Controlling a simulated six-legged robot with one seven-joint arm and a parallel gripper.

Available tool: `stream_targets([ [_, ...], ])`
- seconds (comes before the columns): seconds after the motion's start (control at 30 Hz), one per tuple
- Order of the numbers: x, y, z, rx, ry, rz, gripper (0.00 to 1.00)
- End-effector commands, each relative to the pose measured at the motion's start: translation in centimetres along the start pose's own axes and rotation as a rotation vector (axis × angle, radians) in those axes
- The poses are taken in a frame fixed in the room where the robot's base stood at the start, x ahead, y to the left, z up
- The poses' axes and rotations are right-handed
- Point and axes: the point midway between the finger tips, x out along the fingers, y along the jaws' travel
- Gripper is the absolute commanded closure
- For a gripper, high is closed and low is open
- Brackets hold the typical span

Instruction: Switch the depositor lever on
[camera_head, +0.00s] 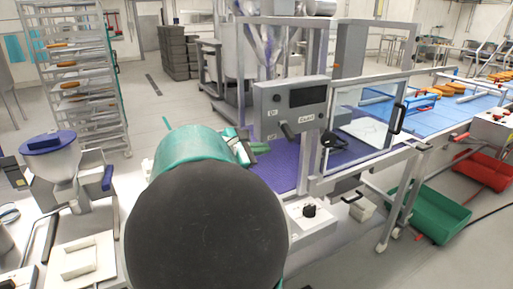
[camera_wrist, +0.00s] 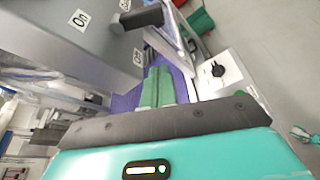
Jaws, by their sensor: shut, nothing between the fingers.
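The depositor's grey control box (camera_head: 290,106) stands at the middle of the head view, with a dark screen. Its dark lever (camera_head: 288,130) sticks out low on the front face, between a label reading "On" (camera_head: 272,113) and another I cannot read surely. In the wrist view the lever (camera_wrist: 142,18) is at the top, with the "On" label (camera_wrist: 80,19) to its left. My gripper (camera_wrist: 158,88) shows green fingers closed together and empty. In the head view its tip (camera_head: 262,148) is below and left of the lever, apart from it. My arm hides much of the lower middle.
A clear guard door (camera_head: 366,112) with a black handle is right of the box. A white box with a black knob (camera_head: 309,211) is below. A purple belt (camera_head: 285,168) runs behind my gripper. Green (camera_head: 430,212) and red (camera_head: 484,170) crates lie right.

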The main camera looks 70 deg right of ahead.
Motion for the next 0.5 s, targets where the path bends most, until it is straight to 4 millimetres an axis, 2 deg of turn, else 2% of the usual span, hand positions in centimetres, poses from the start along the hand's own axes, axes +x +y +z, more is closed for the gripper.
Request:
stream_targets([
  [0.03, 1.1, -0.1, -0.1, -0.002, -0.001, -0.005, 1.00],
  [0.3, 6.4, 0.0, -0.2, -0.002, 0.000, -0.003, 1.00],
  [0.4, 5.5, 0.2, 1.7, 0.005, -0.001, 0.003, 1.00],
  [0.5, 5.1, 0.1, 2.8, 0.004, 0.000, 0.002, 1.00],
])
